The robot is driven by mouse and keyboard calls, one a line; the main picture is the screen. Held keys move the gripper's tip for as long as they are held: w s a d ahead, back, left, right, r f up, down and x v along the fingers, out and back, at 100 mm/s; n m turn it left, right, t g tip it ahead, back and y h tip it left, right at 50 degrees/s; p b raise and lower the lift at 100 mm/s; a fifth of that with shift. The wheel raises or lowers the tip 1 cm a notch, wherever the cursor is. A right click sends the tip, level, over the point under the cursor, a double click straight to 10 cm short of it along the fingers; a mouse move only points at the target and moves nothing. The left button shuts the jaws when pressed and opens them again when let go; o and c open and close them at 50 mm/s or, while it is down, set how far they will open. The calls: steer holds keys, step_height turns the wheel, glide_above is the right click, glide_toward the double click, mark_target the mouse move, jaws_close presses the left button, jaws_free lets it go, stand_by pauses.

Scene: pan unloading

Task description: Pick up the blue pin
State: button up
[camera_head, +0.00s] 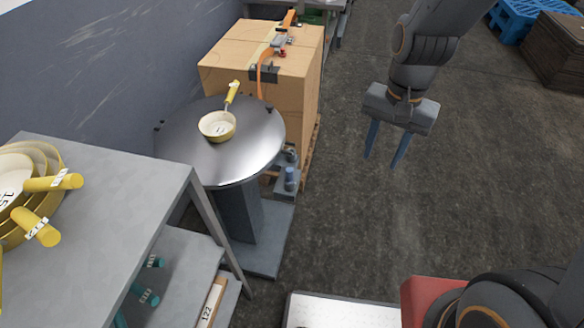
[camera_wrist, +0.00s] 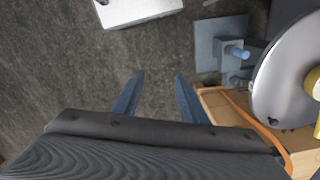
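The blue pin (camera_head: 290,178) is a small upright cylinder on a low grey bracket beside the round metal table. In the wrist view the blue pin (camera_wrist: 240,53) shows at the upper right, at the end of a grey block over a square grey plate (camera_wrist: 218,42). My gripper (camera_head: 381,162) hangs over open floor, to the right of the pin in the head view and well apart from it. In the wrist view its two blue-grey fingers (camera_wrist: 159,75) are spread with only floor between them.
A cream pan with a yellow handle (camera_head: 218,125) sits on the round table (camera_head: 180,150). A large cardboard box (camera_head: 240,50) stands behind it. A grey shelf (camera_head: 120,210) holding yellow-handled pans is at the left. The floor (camera_head: 380,220) below my gripper is clear.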

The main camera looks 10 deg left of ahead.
steer(key=w+a+f+m+p, duration=0.1)
steer(key=w+a+m+p, duration=0.1)
steer(key=a, duration=0.4)
steer(key=w+a+f+m+p, duration=0.1)
steer(key=a+f+m+p, duration=0.15)
steer(key=a, duration=0.35)
steer(key=m+p, duration=0.3)
steer(key=m, duration=0.1)
glide_above(289, 170)
steer(key=f, duration=0.1)
steer(key=d+f, duration=0.1)
steer(key=f, duration=0.1)
steer(key=shift+s, duration=0.15)
steer(key=shift+a+f+m, duration=0.25)
steer(key=shift+a, duration=0.05)
steer(key=shift+a+f, duration=0.1)
steer(key=shift+f, duration=0.2)
steer(key=shift+f+p, duration=1.25)
steer(key=shift+f, duration=2.35)
jaws_close()
